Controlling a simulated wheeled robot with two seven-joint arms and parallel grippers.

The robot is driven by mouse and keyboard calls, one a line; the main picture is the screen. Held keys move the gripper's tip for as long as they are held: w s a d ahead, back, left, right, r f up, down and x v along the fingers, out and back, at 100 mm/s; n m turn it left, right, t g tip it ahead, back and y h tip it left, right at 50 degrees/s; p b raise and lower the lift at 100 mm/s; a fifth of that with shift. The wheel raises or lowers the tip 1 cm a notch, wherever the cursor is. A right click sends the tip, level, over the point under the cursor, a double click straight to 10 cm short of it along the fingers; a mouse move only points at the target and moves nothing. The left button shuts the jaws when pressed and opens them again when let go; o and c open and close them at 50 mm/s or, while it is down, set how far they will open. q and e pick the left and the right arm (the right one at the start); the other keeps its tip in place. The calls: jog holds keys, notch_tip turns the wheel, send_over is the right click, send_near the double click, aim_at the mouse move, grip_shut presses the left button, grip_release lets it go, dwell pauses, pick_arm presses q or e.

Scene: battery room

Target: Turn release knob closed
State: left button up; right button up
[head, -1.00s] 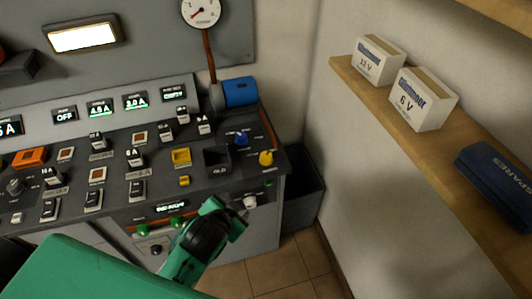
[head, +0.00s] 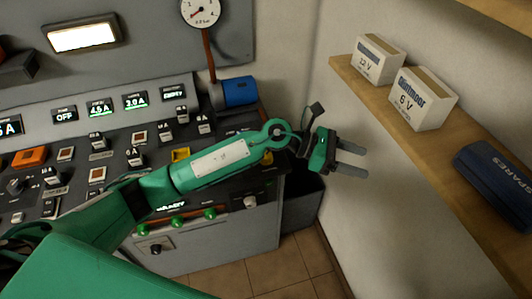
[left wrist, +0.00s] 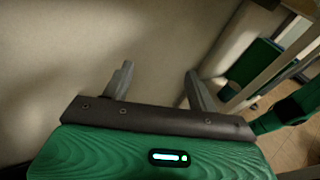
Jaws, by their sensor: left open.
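I cannot tell which knob is the release knob, because the labels are too small. A yellow knob (head: 267,158) shows at the right end of the control console (head: 225,245), partly behind my left arm. A pale knob (head: 250,202) sits on the console's front face. My left arm crosses over the console and hides part of its top. My left gripper (head: 366,162) is open and empty, beyond the console's right end, apart from every knob. Its two spread fingers also show in the left wrist view (left wrist: 158,72), with nothing between them. My right gripper is not in view.
A wooden shelf (head: 487,221) on the right wall holds a 12 V box (head: 377,62), a 6 V box (head: 417,101) and a blue SPARES case (head: 500,177). A dark bin (head: 303,208) stands below the gripper. A gauge (head: 200,11) and blue cylinder (head: 240,92) are behind the console.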

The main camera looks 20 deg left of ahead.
pick_arm(q)
jog(key=w+a+f+m+y, duration=0.5)
jog(key=w+a+f+y, duration=0.15)
jog(key=a+y, duration=0.35)
jog(key=w+a+m+y, duration=0.1)
jog(key=w+a+y, duration=0.15)
jog(key=a, duration=0.55)
jog(key=w+a+y, duration=0.2)
jog(key=a+y, duration=0.1)
jog(key=a, duration=0.5)
jog(key=f+p, duration=0.1)
jog(key=f, duration=0.2)
jog(key=f+p, duration=0.1)
jog(key=f, duration=0.3)
jog(key=f+p, duration=0.2)
jog(key=f, duration=0.2)
jog(key=shift+w+d+f, duration=0.1)
jog(key=shift+w+d, duration=0.2)
jog(key=shift+d, duration=0.1)
jog(key=shift+f, duration=0.6)
jog(key=shift+c, duration=1.3)
jog(key=c, duration=0.7)
